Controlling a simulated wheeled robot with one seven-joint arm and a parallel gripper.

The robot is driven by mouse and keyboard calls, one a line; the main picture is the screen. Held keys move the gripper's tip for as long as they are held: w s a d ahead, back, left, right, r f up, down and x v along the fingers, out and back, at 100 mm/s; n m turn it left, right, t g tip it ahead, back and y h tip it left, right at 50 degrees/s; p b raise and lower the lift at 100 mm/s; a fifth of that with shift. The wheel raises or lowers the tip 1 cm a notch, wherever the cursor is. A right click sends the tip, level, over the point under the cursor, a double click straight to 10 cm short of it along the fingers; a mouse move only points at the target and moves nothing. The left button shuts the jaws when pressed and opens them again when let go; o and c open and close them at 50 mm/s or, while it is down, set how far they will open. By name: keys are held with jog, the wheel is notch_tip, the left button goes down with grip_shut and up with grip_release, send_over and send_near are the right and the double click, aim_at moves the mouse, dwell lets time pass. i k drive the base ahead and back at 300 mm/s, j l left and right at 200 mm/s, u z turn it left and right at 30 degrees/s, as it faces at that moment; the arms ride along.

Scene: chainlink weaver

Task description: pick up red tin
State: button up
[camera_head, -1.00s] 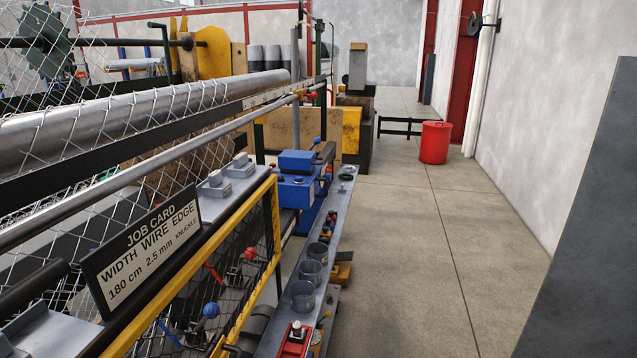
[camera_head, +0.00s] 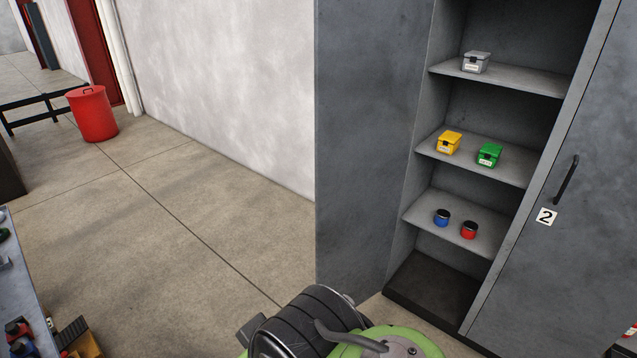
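The red tin (camera_head: 469,230) is a small red round can with a dark lid. It stands upright on the lower shelf (camera_head: 440,213) of an open grey cabinet at the right. A blue tin (camera_head: 442,217) with a dark lid stands just left of it, apart by a small gap. A green and black part of my own arm shows at the bottom of the view, well short of the shelf. My gripper's fingers are not in view.
A yellow box (camera_head: 449,142) and a green box (camera_head: 489,155) sit on the shelf above, a grey box (camera_head: 476,62) higher still. A cabinet door (camera_head: 365,130) stands open at the left; door 2 (camera_head: 560,230) is shut. A red bin (camera_head: 93,114) stands far left. The floor between is clear.

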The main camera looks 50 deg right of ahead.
aim_at(468, 230)
jog(key=i+z, duration=0.45)
jog(key=i+j+z, duration=0.25)
jog(key=z, duration=0.2)
jog(key=i+j+z, duration=0.55)
jog(key=z, duration=0.25)
jog(key=i+j+z, duration=0.1)
jog(key=j+z, duration=0.3)
jog(key=i+j+z, duration=0.1)
jog(key=j+z, duration=0.15)
jog(key=z, duration=0.2)
jog(key=j+z, duration=0.65)
jog(key=z, duration=0.15)
jog(key=i+j+z, duration=0.1)
jog(key=i, duration=0.5)
